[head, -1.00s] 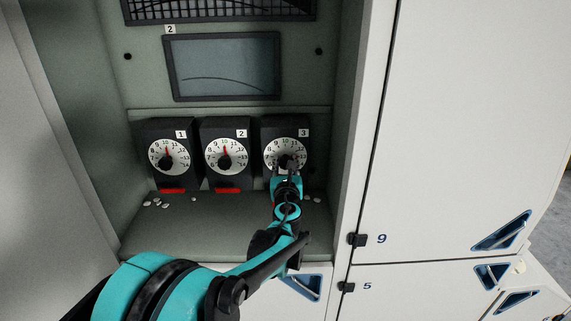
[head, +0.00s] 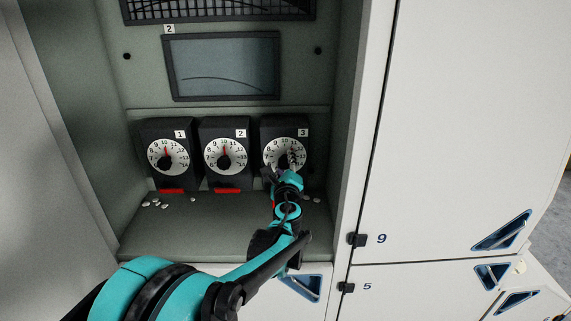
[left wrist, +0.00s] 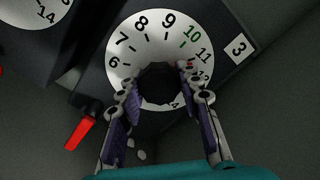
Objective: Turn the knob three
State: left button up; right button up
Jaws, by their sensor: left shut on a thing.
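Knob three (left wrist: 158,84) is a black knob at the middle of a white dial (head: 271,151) with numbers around it. The dial is on the dark box marked 3, at the right end of the row of boxes. My left gripper (head: 282,166) is at this knob, its fingers shut on the knob's two sides; the left wrist view shows one finger on each side. The right finger covers part of the scale below 11. I cannot make out the knob's pointer. My right gripper is not in view.
Knob one (head: 167,163) and knob two (head: 224,163) stand to the left, each pointing up near 10. A dark screen (head: 222,67) is above. Small white bits (head: 156,203) lie on the shelf (head: 180,228). The cabinet's side wall is close on the right.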

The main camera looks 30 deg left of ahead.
pick_arm(q)
jog(key=n, duration=0.3)
jog(key=shift+n, duration=2.1)
jog(key=o, duration=1.1)
jog(key=shift+o, duration=0.2)
jog(key=v, duration=1.2)
